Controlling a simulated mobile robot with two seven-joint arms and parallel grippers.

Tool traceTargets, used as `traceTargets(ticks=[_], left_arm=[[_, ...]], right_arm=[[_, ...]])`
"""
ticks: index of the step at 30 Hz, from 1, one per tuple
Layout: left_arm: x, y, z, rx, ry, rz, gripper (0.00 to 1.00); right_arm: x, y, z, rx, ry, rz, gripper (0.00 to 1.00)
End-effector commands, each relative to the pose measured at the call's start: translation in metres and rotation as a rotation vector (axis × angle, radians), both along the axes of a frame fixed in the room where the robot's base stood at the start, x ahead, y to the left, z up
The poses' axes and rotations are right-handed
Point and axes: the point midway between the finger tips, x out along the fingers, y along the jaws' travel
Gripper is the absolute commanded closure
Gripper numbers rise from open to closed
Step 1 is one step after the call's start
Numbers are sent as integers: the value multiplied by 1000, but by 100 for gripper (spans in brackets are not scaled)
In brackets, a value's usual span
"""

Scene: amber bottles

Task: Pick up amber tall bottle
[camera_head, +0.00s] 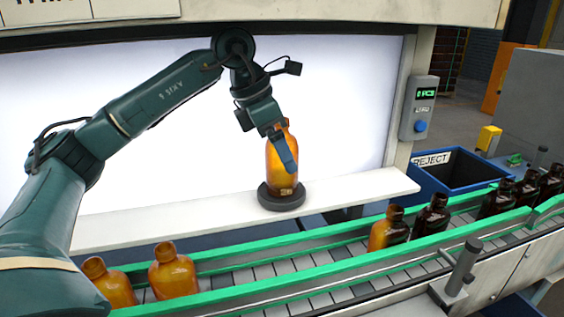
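A tall amber bottle (279,172) stands upright on a dark round stand (281,200) on the white ledge, in front of a bright backlit panel. My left gripper (284,150) reaches down to it from above. One blue finger lies across the front of the bottle's neck and upper body. The other finger is hidden, so I cannot tell if the gripper has closed on the bottle. The bottle's base appears to rest on the stand. My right gripper is not in view.
A conveyor with green rails (330,250) runs across the front. It carries amber bottles (174,272) at left and several darker bottles (432,215) at right. A blue REJECT bin (455,190) stands behind it. A grey control box (419,108) hangs on the frame post.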

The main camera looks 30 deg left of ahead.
Motion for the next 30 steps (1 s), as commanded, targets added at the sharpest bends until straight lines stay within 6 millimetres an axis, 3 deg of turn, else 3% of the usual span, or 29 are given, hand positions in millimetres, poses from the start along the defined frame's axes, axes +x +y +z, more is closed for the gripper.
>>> traceTargets(ticks=[5,23,30], left_arm=[[0,0,0,0,0,0,22],[0,0,1,-1,-1,0,71],[0,0,2,-1,-2,0,73]], right_arm=[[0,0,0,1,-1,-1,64],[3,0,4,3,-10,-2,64],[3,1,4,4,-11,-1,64]])
